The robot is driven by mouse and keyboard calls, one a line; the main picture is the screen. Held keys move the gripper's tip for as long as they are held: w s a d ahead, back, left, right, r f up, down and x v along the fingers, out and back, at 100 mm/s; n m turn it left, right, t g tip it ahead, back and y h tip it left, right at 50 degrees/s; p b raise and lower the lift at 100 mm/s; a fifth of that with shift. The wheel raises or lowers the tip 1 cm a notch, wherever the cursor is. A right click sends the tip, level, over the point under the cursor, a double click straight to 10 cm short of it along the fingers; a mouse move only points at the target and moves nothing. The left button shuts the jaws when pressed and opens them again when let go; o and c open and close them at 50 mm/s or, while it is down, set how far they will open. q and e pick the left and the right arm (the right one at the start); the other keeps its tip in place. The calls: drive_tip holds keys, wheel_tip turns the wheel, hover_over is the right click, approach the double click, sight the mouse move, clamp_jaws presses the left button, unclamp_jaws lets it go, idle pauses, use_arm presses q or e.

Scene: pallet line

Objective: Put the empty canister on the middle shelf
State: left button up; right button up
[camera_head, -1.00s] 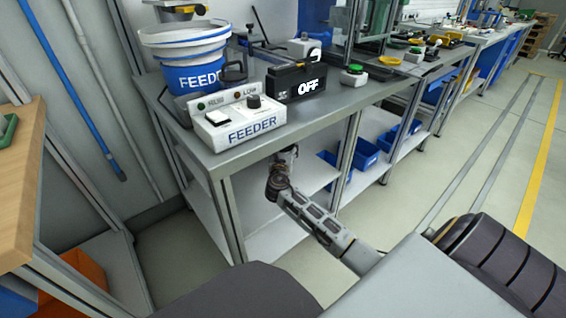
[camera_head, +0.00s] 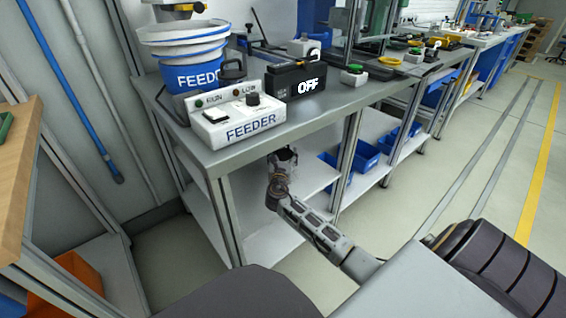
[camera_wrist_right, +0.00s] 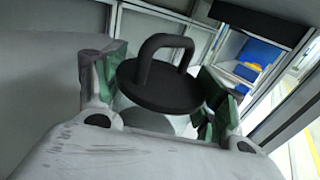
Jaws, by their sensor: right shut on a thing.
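The canister shows in the right wrist view, with a round black lid (camera_wrist_right: 160,85), a looped black handle and a pale body mostly hidden below the lid. My right gripper (camera_wrist_right: 158,92) is shut on it, one green-padded finger on each side. In the head view my right gripper (camera_head: 284,158) reaches under the bench top, above the middle shelf (camera_head: 318,172); the canister is hidden there. Whether the canister touches the shelf I cannot tell. My left gripper is not in view.
The steel bench top (camera_head: 215,158) overhangs my right gripper, with the feeder box (camera_head: 238,120) and a bucket (camera_head: 190,65) on it. A bench leg (camera_head: 346,165) and blue bins (camera_head: 365,155) stand to the right. A lower shelf (camera_head: 268,240) lies below.

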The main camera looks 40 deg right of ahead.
drive_tip(key=shift+f+b, duration=0.5)
drive_tip(key=shift+f, duration=0.55)
drive_tip(key=shift+f, duration=0.1)
drive_tip(key=o, duration=1.1)
drive_tip(key=shift+s+a+p, duration=0.3)
drive_tip(key=shift+s+a, duration=0.1)
drive_tip(key=shift+s, duration=0.05)
drive_tip(key=p+v, duration=0.3)
drive_tip(key=v, duration=0.6)
drive_tip(key=shift+s+a, duration=0.25)
drive_tip(key=shift+a, duration=0.05)
drive_tip(key=shift+s+a+p, duration=0.3)
drive_tip(key=shift+s+p, duration=0.1)
